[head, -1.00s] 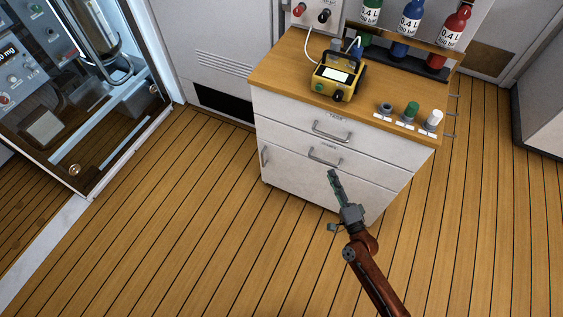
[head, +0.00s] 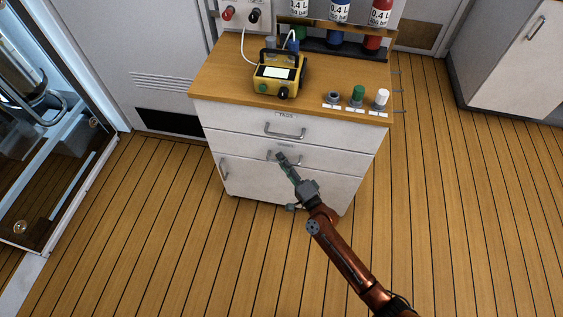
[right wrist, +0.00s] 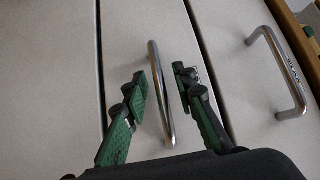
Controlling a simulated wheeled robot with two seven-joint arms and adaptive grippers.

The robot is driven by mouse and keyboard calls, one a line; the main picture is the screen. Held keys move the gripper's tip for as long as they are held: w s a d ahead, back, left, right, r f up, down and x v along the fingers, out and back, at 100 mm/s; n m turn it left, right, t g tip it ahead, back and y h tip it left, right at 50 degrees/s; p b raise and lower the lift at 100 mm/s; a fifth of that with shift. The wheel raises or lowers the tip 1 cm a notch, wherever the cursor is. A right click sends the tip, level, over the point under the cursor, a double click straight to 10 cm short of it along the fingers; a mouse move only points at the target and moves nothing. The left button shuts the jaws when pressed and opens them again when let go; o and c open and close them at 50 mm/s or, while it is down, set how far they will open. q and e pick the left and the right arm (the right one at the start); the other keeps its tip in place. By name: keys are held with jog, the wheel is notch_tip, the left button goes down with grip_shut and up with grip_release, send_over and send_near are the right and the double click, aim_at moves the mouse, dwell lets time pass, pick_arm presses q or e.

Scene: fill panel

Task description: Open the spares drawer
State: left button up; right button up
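The white cabinet has a top drawer (head: 245,118) with a label that seems to read TAGS and a second drawer (head: 235,146) below it. The second drawer's label is largely hidden or too small to read. Both drawers look shut. My right gripper (head: 281,158) is at the second drawer's bar handle (head: 298,161), partly covering it. In the right wrist view the right gripper (right wrist: 163,88) is open, and the handle (right wrist: 158,90) runs between its two fingers with gaps on both sides. The top drawer's handle (right wrist: 292,80) is to the right. My left gripper is out of view.
On the wooden top (head: 225,82) stand a yellow device (head: 279,75), several bottles in a rack and small caps (head: 358,93). A glass-fronted cabinet (head: 60,170) is at the left. The plank floor (head: 150,240) in front is clear.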

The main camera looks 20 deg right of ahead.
jog(key=shift+c, duration=0.2)
grip_shut()
jog(key=shift+d, duration=0.1)
jog(key=shift+s, duration=0.1)
